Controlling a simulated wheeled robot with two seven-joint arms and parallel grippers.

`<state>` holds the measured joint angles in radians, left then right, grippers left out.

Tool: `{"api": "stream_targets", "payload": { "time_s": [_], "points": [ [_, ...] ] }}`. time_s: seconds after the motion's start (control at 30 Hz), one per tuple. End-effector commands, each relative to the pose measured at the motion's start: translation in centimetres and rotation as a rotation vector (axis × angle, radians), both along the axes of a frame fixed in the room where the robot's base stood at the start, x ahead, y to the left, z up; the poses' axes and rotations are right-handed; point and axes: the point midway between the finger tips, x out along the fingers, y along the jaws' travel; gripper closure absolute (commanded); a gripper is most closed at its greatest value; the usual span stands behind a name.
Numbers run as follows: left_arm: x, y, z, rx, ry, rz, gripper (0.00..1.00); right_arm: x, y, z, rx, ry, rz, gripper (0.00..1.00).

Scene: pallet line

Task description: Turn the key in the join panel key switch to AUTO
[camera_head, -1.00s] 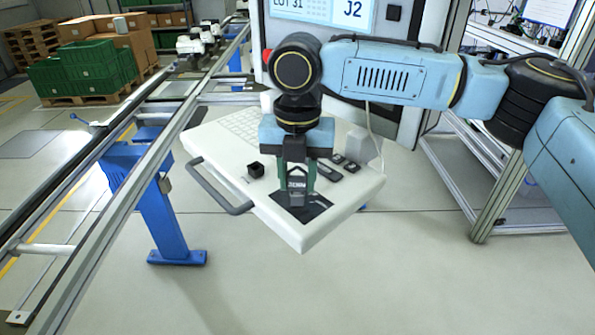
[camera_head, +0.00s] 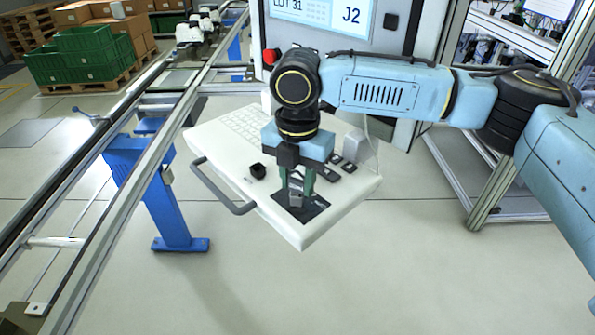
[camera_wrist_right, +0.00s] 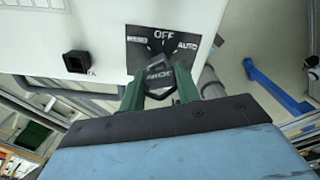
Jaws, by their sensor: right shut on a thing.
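The join panel (camera_head: 345,195) is a white tilted console. Its key switch has a dark label plate (camera_head: 313,209) near the front corner. In the right wrist view the plate (camera_wrist_right: 190,34) reads OFF at the top and AUTO at the right; the left word is blurred. My right gripper (camera_head: 296,195) points down over the plate, its green fingers shut on the key (camera_wrist_right: 158,73), which sits at the switch. The fingers hide much of the key, and I cannot tell which mark it points to. My left gripper is not in view.
A black square knob (camera_head: 257,171) and several dark buttons (camera_head: 342,165) sit on the panel, with a keyboard (camera_head: 242,124) behind. A grey handle (camera_head: 222,190) runs along its front left edge. A roller conveyor (camera_head: 120,150) is at left, and a cabinet with a red button (camera_head: 270,56) behind.

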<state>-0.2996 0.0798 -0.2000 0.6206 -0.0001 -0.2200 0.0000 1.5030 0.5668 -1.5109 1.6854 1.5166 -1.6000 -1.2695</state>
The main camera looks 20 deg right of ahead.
Motion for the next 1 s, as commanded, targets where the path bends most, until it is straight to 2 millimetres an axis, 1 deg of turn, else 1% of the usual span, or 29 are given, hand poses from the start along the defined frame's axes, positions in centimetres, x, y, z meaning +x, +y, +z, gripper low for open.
{"api": "stream_targets", "payload": {
  "time_s": [0.03, 0.27, 0.4, 0.53, 0.63, 0.9, 1.0],
  "points": [
    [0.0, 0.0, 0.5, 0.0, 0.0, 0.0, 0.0, -0.1, 0.0, 0.1, 0.001, 0.002, -0.015, 0.9],
    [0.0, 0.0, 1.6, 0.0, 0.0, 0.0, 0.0, -0.1, 0.0, 0.1, 0.0, 0.003, -0.143, 0.9],
    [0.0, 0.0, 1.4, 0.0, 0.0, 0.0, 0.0, -0.1, 0.1, -0.1, 0.001, 0.003, -0.329, 0.9],
    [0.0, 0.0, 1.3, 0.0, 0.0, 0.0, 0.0, -0.1, 0.0, -0.1, 0.001, 0.002, -0.442, 0.9],
    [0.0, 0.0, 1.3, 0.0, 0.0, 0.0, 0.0, -0.1, 0.0, -0.1, 0.0, 0.002, -0.471, 0.9],
    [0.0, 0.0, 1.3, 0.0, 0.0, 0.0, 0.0, -0.1, 0.0, -0.1, 0.0, 0.002, -0.48, 0.9],
    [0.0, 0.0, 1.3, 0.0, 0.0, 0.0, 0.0, -0.1, 0.0, -0.1, 0.0, 0.002, -0.555, 0.9]
  ]
}}
